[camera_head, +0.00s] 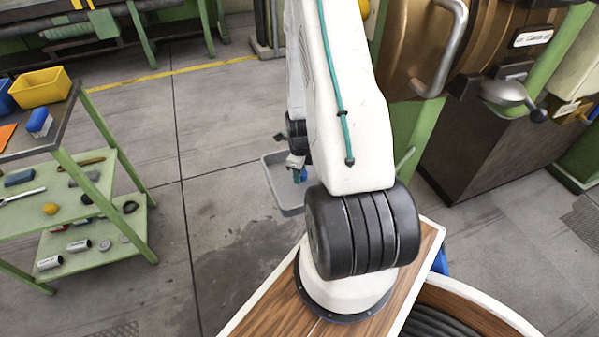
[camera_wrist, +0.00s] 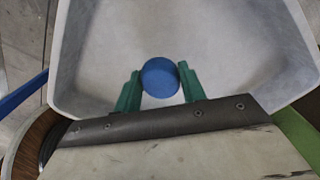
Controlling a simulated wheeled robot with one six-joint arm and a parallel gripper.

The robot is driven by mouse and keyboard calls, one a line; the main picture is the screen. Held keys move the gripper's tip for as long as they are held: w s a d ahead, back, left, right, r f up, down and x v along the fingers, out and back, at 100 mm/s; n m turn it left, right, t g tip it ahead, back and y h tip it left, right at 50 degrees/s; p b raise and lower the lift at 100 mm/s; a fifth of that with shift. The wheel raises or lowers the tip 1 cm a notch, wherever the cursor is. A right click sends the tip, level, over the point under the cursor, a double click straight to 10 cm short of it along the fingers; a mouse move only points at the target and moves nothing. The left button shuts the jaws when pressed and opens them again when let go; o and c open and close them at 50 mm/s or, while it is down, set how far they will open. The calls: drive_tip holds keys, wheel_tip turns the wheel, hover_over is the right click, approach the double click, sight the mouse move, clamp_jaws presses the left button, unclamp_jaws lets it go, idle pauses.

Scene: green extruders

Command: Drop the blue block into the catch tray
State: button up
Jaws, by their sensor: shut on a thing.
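My gripper (camera_wrist: 157,84) is shut on the blue block (camera_wrist: 161,76), which shows a round blue face between the two green fingers in the wrist view. The pale grey catch tray (camera_wrist: 230,45) lies below and behind the block and fills most of that view, with its inside bare where it shows. In the head view, the tray (camera_head: 281,190) is partly hidden behind my arm. My gripper (camera_head: 299,175) hangs over it there, small and partly hidden. The gap between the block and the tray floor is hard to judge.
A green-framed cart (camera_head: 100,200) stands at the left with tools, a yellow bin (camera_head: 41,87) and small parts. A brown and green machine with a metal handle (camera_head: 443,50) stands at the right, close to my arm. The grey floor (camera_head: 215,130) between is clear.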

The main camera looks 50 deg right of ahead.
drive_tip(key=shift+f, duration=0.1)
drive_tip(key=shift+f, duration=0.5)
drive_tip(key=o, duration=1)
drive_tip(key=shift+c, duration=0.2)
drive_tip(key=shift+r, duration=0.1)
